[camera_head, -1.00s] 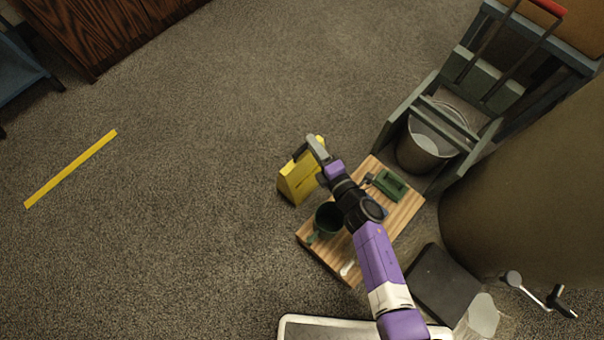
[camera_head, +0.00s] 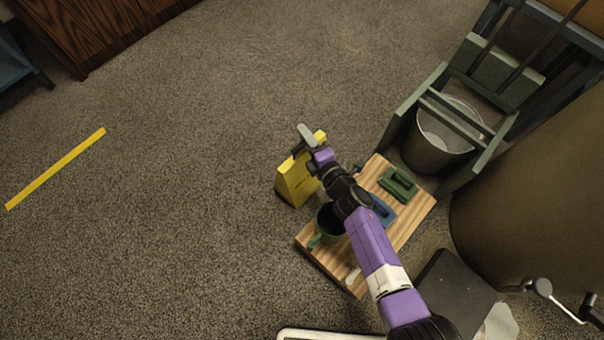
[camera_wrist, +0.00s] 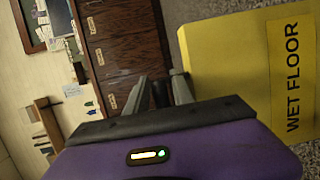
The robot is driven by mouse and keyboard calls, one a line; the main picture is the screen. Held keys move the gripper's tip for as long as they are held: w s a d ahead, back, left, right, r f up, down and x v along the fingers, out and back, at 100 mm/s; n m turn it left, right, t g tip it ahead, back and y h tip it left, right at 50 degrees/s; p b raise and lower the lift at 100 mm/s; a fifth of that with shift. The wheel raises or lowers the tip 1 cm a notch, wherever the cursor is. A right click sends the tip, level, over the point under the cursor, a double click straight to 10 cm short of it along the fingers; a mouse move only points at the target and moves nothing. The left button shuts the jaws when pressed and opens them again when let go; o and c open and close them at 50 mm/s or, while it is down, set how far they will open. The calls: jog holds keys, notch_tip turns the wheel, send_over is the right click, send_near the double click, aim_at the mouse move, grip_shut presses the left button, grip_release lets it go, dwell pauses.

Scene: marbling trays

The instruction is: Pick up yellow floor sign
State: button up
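The yellow floor sign (camera_head: 296,184) stands on the carpet beside the left edge of a low wooden board. In the wrist view its yellow panel (camera_wrist: 226,70), with black "WET FLOOR" lettering, fills the right side. My gripper (camera_head: 303,143) is at the sign's top, partly covering it in the head view. In the wrist view my gripper (camera_wrist: 160,92) shows two grey fingers apart, with the panel just right of them. A small dark shape shows between the fingers; I cannot tell what it is. Contact with the sign cannot be made out.
The wooden board (camera_head: 332,265) holds a green mug (camera_head: 327,222), a green tool (camera_head: 398,184) and a blue tool (camera_head: 382,211). A metal bucket (camera_head: 437,150) stands in a grey-green frame at right. Open carpet lies left, with a yellow floor strip (camera_head: 56,168).

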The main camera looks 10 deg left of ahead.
jog(key=shift+b+x, duration=0.35)
jog(key=shift+x, duration=0.55)
grip_shut()
dwell(0.8)
